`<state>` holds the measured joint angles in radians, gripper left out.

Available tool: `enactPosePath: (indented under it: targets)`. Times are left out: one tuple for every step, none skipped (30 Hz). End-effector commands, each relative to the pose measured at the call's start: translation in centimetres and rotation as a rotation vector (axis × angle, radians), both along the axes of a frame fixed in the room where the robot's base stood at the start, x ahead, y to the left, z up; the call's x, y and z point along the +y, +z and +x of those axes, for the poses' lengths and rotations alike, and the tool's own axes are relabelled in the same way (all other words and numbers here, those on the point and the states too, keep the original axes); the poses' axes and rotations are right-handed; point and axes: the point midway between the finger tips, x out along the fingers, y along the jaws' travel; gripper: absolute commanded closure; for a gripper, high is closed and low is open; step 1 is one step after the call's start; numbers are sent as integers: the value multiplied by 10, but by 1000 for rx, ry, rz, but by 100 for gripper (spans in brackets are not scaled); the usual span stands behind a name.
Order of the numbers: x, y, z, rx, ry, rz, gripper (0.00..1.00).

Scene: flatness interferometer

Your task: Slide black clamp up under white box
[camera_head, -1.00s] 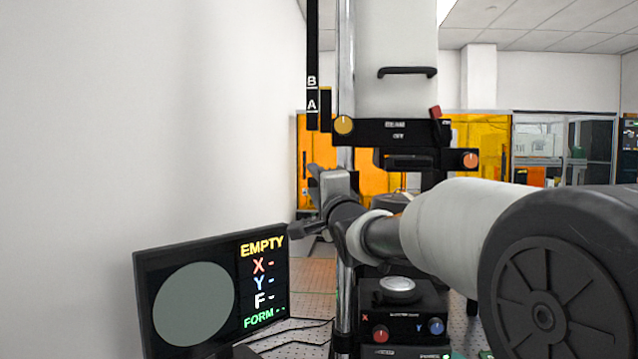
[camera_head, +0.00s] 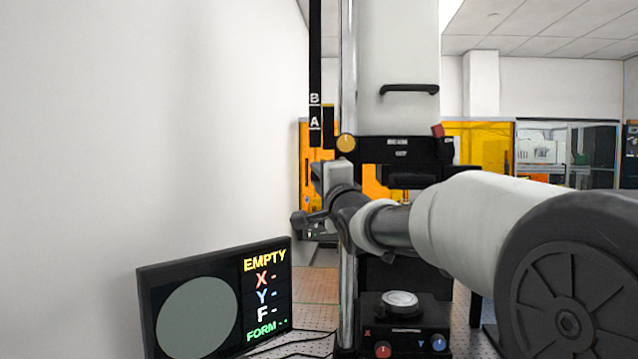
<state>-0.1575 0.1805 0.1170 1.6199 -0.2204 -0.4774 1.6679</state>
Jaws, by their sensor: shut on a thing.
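The white box (camera_head: 398,60) hangs on the upright metal column, with a black block (camera_head: 405,149) at its bottom. My arm comes in from the right, and my gripper (camera_head: 330,188) is at the column just below the box's lower left. It is shut on what seems to be the black clamp (camera_head: 302,220). A dark knob of the clamp sticks out to the left; my wrist hides most of the rest. The gripper sits close below the black block; I cannot tell whether the clamp touches it.
A monitor (camera_head: 215,298) reading EMPTY stands at lower left. A black base with a round stage (camera_head: 400,302) and red and blue knobs is below my arm. A black scale marked A and B (camera_head: 315,105) hangs left of the column. A yellow knob (camera_head: 346,143) is just above my gripper.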

Motion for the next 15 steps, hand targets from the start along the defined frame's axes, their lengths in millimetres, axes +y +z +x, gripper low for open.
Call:
enactPosePath:
  targets:
    - [0,2,-1,-7,0,1,100]
    - [0,2,-1,-7,0,1,100]
    - [0,2,-1,-7,0,1,100]
    - [0,2,-1,-7,0,1,100]
    - [0,2,-1,-7,0,1,78]
    - [0,2,-1,-6,0,1,71]
    - [0,2,-1,-6,0,1,66]
    - [0,2,-1,-6,0,1,64]
    - [0,1,-1,-5,0,1,64]
    - [0,1,0,-5,0,1,64]
    - [0,1,0,-4,0,0,64]
    - [0,1,0,-4,0,1,64]
    - [0,0,0,-3,0,1,64]
    - [0,0,0,-3,0,1,64]
    - [0,0,0,-3,0,1,64]
